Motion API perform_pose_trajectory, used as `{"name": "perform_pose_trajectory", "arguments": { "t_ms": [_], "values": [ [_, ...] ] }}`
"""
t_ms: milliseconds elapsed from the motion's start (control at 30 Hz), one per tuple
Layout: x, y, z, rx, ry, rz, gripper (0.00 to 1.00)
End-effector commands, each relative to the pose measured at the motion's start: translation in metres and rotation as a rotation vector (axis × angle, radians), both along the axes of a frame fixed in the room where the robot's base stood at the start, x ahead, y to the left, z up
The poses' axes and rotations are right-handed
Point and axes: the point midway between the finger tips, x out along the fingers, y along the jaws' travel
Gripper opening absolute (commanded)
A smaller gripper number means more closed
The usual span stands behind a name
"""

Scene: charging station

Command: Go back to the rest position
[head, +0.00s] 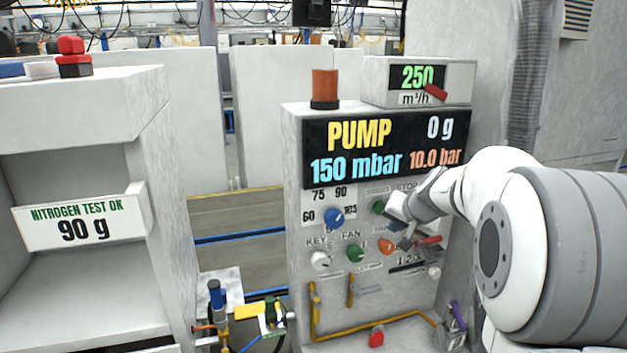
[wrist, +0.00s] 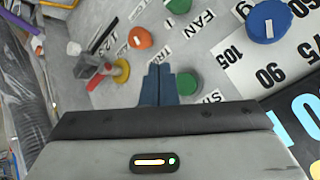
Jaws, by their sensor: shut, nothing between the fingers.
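My gripper (head: 402,238) is in front of the pump panel (head: 340,285), at the end of my white and grey arm coming in from the right. In the wrist view its two dark blue fingers (wrist: 158,84) are together with nothing between them. The green start knob (wrist: 188,84) is just beside the fingertips; I cannot tell whether they touch it. The orange knob (wrist: 140,38) and the red lever (wrist: 121,71) lie beyond the fingers. In the head view my gripper partly covers the knobs and labels at the panel's right side.
The blue knob (head: 334,217), green fan knob (head: 355,253) and white key knob (head: 320,260) are on the panel. Yellow pipes (head: 380,322) and a red knob (head: 376,337) are low down. A grey cabinet (head: 90,290) stands at the left. A gap separates it from the pump.

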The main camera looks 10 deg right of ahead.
Motion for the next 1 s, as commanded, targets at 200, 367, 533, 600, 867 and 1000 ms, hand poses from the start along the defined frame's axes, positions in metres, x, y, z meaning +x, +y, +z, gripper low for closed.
{"name": "perform_pose_trajectory", "arguments": {
  "t_ms": [200, 367, 533, 600, 867, 1000],
  "values": [
    [-0.092, 0.072, -0.002, -0.075, 0.124, 0.178, 0.00],
    [-0.184, 0.110, -0.021, -0.170, 0.252, 0.314, 0.00],
    [-0.261, 0.122, -0.045, -0.272, 0.361, 0.404, 0.00],
    [-0.282, 0.122, -0.053, -0.304, 0.392, 0.425, 0.00],
    [-0.307, 0.120, -0.063, -0.347, 0.430, 0.446, 0.00],
    [-0.307, 0.120, -0.063, -0.346, 0.430, 0.446, 0.00]
  ]
}}
